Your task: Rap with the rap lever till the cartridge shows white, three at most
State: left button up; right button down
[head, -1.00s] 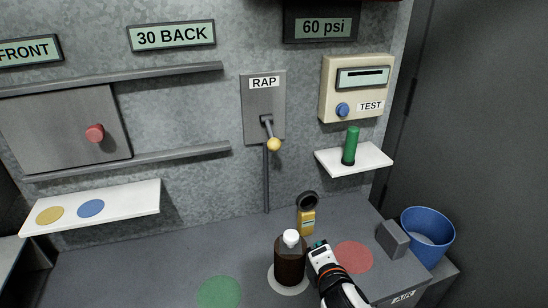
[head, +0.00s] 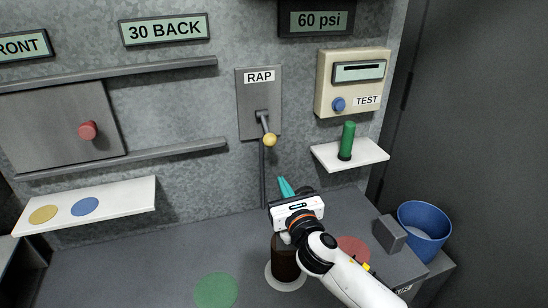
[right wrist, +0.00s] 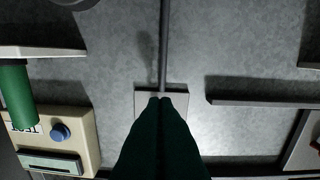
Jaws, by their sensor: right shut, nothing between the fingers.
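The rap lever (head: 269,139) has a yellow knob and hangs down and outward from a grey plate (head: 246,94) labelled RAP on the wall. My right gripper (head: 286,188) has teal fingers, shut and empty, below the knob and apart from it in the head view. In the right wrist view the shut fingers (right wrist: 167,101) point at the RAP plate (right wrist: 146,103) and hide the lever knob. I cannot tell which object is the cartridge; no white indication is clear. My left gripper is not in view.
A green cylinder (head: 347,140) stands on a white shelf (head: 372,153) under the TEST box (head: 325,85). A brown bottle (head: 284,262) stands on the counter, partly behind my right arm. A blue bin (head: 424,232) is at right. The left counter is mostly clear.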

aim_at(266, 129)
jog(key=x, duration=1)
jog(key=r+p, duration=0.1)
jog(key=s+r+p, duration=0.1)
jog(key=r+p, duration=0.1)
jog(key=shift+s+d+r, duration=0.15)
jog(key=shift+s+r, duration=0.15)
jog(key=shift+r, duration=0.1)
